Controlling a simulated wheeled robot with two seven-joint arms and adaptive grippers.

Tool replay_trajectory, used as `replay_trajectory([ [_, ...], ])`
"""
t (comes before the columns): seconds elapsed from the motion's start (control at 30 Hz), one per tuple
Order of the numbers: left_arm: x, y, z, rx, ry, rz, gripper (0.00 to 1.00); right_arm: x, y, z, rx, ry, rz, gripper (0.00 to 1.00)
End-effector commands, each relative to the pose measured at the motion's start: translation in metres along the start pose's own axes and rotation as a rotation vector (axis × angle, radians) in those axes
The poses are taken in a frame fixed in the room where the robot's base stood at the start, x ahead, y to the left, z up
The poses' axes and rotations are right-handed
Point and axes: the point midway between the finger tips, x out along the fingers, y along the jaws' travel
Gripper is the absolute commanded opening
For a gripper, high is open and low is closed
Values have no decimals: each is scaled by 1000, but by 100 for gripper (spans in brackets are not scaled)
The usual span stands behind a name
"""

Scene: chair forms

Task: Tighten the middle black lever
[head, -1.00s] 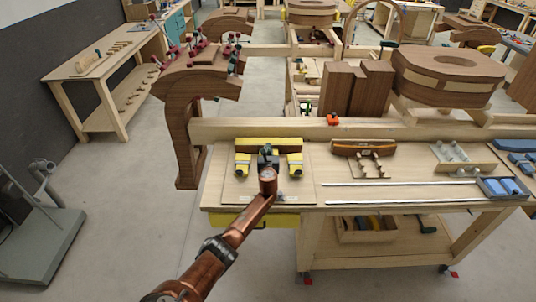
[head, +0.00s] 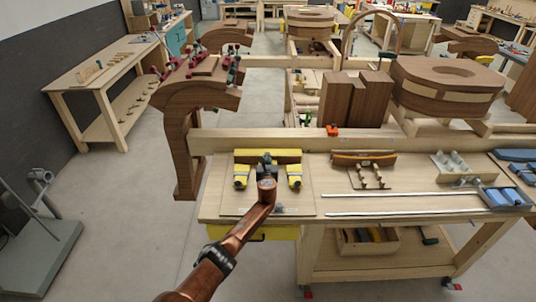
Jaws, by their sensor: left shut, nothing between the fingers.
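A yellow clamping fixture (head: 284,156) lies on a pale board on the workbench, with a yellow block on its left (head: 241,176) and another on its right (head: 294,175). My left arm reaches up from the bottom of the head view. My left gripper (head: 266,164), small and dark, is at the middle of the fixture, between the two yellow blocks and in front of the yellow bar. It is shut with nothing held. I cannot make out the middle black lever; the gripper and wrist cover that spot. Whether they touch is unclear. My right gripper is not in view.
The workbench (head: 400,204) carries a wooden-handled tool (head: 364,156), metal strips and blue blocks (head: 508,197) to the right. A wooden beam (head: 260,140) runs behind the fixture. A curved brown chair form (head: 190,98) stands to the left.

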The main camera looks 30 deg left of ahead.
Motion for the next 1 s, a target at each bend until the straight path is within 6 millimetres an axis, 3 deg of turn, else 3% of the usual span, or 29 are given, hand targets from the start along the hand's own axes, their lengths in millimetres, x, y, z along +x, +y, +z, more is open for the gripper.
replay_trajectory([
  [0.4, -31, -12, 24, 2, 1, -9, 0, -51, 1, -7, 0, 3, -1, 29],
  [0.7, -52, -20, 85, 2, -4, -16, 0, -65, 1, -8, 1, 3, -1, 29],
  [1.0, -62, -18, 110, 3, 0, -14, 0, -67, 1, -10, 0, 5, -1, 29],
])
